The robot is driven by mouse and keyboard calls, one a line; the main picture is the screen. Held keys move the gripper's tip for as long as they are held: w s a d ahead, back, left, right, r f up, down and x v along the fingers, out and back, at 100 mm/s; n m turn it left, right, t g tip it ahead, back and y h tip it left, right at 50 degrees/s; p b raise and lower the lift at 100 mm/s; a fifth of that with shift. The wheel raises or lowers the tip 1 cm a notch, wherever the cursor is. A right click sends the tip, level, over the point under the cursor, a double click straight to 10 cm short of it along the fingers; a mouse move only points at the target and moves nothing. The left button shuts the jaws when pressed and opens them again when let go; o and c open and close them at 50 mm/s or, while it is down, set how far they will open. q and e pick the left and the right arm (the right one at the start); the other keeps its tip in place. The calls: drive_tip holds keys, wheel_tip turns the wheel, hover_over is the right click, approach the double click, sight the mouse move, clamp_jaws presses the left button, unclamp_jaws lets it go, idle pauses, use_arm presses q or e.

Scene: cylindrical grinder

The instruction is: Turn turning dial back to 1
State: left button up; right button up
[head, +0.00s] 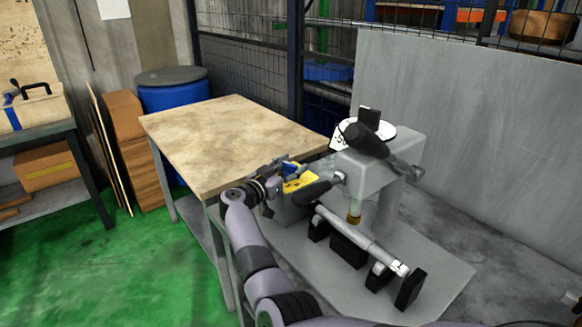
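The grey cylindrical grinder (378,172) stands right of centre on a grey base plate. On its top sits a white round disc (402,131) with dark parts over it, and a white face with dark marks (338,139) shows at its left edge. Which part is the turning dial, and its setting, I cannot tell.
A wooden-topped table (225,140) stands left of the grinder. A horizontal bar (360,238) on black supports lies in front of the grinder head. A grey panel (480,130) stands behind it. A blue barrel (172,97) is behind the table. Green floor is open at lower left.

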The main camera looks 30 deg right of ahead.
drive_tip(key=shift+o, duration=1.3)
drive_tip(key=shift+r, duration=0.2)
wheel_tip(320, 180, up, 10)
drive_tip(key=shift+f, duration=0.15)
drive_tip(key=shift+f, duration=0.1)
